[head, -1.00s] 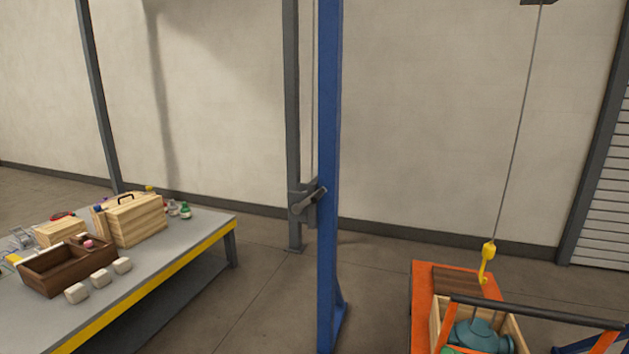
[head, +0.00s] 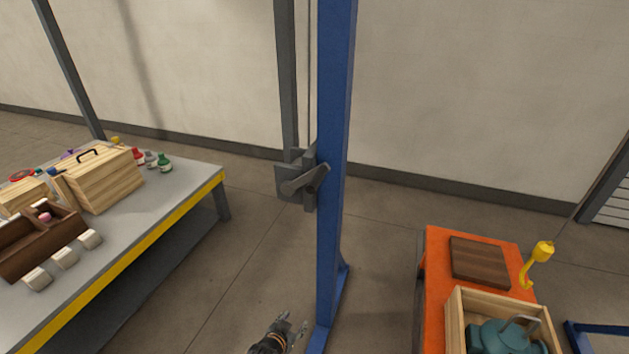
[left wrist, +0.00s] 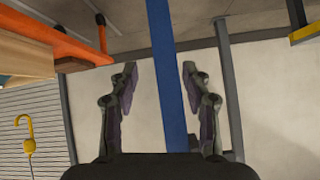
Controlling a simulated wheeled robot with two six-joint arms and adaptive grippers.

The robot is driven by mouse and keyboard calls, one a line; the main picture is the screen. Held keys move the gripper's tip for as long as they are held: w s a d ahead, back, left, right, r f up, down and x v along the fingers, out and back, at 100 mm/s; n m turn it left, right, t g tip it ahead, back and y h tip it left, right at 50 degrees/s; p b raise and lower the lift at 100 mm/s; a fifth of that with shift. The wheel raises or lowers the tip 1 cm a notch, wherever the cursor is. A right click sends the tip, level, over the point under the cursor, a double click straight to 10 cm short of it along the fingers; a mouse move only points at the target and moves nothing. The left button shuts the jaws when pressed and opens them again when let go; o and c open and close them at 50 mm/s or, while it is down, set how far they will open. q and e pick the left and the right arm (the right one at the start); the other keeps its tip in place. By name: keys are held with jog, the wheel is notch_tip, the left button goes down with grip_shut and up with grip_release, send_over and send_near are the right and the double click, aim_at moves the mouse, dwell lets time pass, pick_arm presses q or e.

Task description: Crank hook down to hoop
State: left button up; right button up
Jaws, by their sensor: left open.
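The crank (head: 304,181) is a grey handle on a grey winch box fixed to the blue post (head: 336,150). The yellow hook (head: 538,262) hangs on a thin cable at the right, above the orange cart; it also shows in the left wrist view (left wrist: 27,135). The hoop (head: 522,324) appears to be the grey loop on top of the teal pump (head: 495,338), in a wooden crate. My left gripper (head: 297,326) is low in the head view, below the crank and apart from it. In the left wrist view its fingers are open, with the blue post beyond them. My right gripper is not in view.
The orange cart (head: 435,285) carries a dark wooden board (head: 479,261) and the crate (head: 455,315). A grey workbench (head: 150,215) with a yellow edge stands at the left, holding boxes, bottles and white blocks. Floor between bench and post is clear.

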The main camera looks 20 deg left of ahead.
pick_arm(q)
jog(key=w+d+r+t+p, duration=0.15)
jog(key=w+r, duration=0.25)
jog(key=r, duration=0.7)
jog(key=w+a+r+t, duration=0.1)
jog(key=w+r+t, duration=0.25)
jog(key=r, duration=0.85)
jog(key=m+t, duration=0.1)
jog(key=t, duration=0.2)
send_near(314, 184)
jog(key=w+p, duration=0.1)
jog(key=w, duration=0.2)
jog(key=w+p, duration=0.1)
jog(key=w, duration=0.3)
jog(key=w+p, duration=0.1)
jog(key=w, duration=0.2)
jog(key=shift+w+a+f, duration=0.2)
jog(key=shift+w+f, duration=0.15)
jog(key=shift+f, duration=0.05)
jog(key=shift+w+f, duration=0.1)
jog(key=shift+w, duration=0.3)
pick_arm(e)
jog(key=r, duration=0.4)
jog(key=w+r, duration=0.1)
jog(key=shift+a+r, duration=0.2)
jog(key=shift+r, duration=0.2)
pick_arm(q)
grip_shut()
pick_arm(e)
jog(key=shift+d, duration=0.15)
